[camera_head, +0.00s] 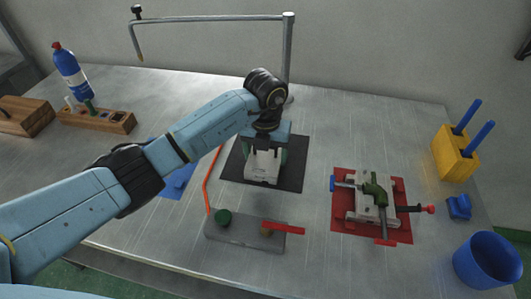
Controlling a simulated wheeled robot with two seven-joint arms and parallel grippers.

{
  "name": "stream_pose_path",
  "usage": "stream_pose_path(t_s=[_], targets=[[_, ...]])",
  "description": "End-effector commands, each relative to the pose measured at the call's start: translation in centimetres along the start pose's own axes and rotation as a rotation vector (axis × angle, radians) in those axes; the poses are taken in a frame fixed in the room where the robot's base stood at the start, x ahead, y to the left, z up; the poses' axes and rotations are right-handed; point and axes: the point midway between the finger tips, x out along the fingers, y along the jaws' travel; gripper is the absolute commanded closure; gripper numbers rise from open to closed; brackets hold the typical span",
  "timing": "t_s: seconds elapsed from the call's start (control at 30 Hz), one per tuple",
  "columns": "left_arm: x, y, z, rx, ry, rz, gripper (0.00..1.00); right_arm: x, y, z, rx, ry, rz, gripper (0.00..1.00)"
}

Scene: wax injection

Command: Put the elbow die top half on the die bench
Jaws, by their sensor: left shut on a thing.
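My left gripper (265,135) reaches down over the black mat (291,181) in the middle of the table. It is shut on a pale grey block (262,166), which appears to be the elbow die top half. Its fingertips are largely hidden by my wrist and the block. I cannot tell whether the block touches what lies under it. Teal parts show around the block and gripper. A pale die-like assembly (362,207) with a green clamp (376,194) sits on the red mat (342,227) to the right. I cannot tell which surface is the die bench. My right gripper is not in view.
A metal post (287,55) stands behind. A yellow holder (453,156) and blue bin (487,261) are at right; a wooden rack (97,119) and bottle (70,71) at left.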

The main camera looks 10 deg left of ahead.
Motion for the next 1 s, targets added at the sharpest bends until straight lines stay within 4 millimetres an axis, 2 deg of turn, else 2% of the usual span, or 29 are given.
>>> stream_pose_path(t_s=[0.23, 0.27, 0.4, 0.77, 0.87, 1.0], targets=[[0.2, 0.0, 0.1, 0.0, -0.003, -0.002, 0.8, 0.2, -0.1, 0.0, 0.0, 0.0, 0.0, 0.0], [0.3, 0.0, 0.0, 0.0, 0.0, -0.001, 0.22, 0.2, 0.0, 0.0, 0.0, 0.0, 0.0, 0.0], [0.2, 0.0, 0.0, 0.0, 0.0, -0.001, 0.04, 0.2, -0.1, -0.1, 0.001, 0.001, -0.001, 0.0], [-0.3, 0.0, 0.0, 0.0, -0.001, -0.001, 0.04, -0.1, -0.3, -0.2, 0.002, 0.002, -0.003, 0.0], [-1.6, 0.0, 0.1, -0.001, -0.004, -0.001, 0.04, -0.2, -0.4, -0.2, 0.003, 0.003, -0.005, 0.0], [-4.6, 0.0, 0.1, 0.001, -0.005, 0.0, 0.04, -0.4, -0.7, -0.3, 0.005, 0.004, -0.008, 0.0]])
